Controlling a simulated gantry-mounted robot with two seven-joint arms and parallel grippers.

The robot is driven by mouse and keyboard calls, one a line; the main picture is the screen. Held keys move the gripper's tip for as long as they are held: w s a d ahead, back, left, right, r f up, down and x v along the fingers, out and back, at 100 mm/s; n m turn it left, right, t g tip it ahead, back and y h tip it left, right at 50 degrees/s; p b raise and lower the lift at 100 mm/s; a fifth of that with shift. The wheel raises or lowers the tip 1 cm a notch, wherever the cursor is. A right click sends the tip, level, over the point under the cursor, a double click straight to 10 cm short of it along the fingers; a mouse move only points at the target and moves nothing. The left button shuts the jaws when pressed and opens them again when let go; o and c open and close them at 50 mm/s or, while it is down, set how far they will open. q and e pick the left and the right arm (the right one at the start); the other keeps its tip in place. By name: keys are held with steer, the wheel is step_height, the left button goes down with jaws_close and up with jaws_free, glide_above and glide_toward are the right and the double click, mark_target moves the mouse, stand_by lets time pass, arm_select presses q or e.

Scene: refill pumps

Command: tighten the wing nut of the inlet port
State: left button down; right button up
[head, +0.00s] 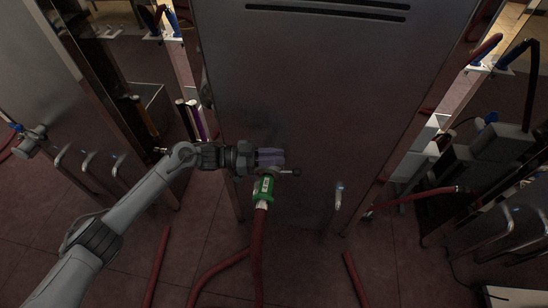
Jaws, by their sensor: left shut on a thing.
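A red hose (257,255) with a green collar (263,190) hangs from a port low on the front of the grey cabinet. A small metal rod with a rounded end (296,172) sticks out to the right just above the collar. My left gripper (270,158) reaches in from the left, right at this joint and just above the green collar. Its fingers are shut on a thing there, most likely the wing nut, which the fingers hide. The hose end appears seated at the port, but the joint itself is mostly covered. My right gripper is not in view.
The tall grey cabinet (320,100) fills the middle. A bent metal pipe (338,195) stands out from its lower right. Red hoses (158,265) lie on the tiled floor. Dark cabinets with more pipes (90,160) stand left, and grey equipment (500,143) stands right.

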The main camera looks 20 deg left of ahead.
arm_select(q)
steer(key=c, duration=1.2)
jaws_free()
steer(key=shift+o, duration=0.2)
steer(key=shift+s+a, duration=0.15)
steer(key=shift+a, duration=0.35)
steer(key=p+v, duration=0.2)
steer(key=v, duration=0.7)
steer(key=shift+a+p, duration=0.35)
steer(key=shift+a, duration=0.05)
steer(key=shift+s+r, duration=0.1)
steer(key=shift+s, duration=0.1)
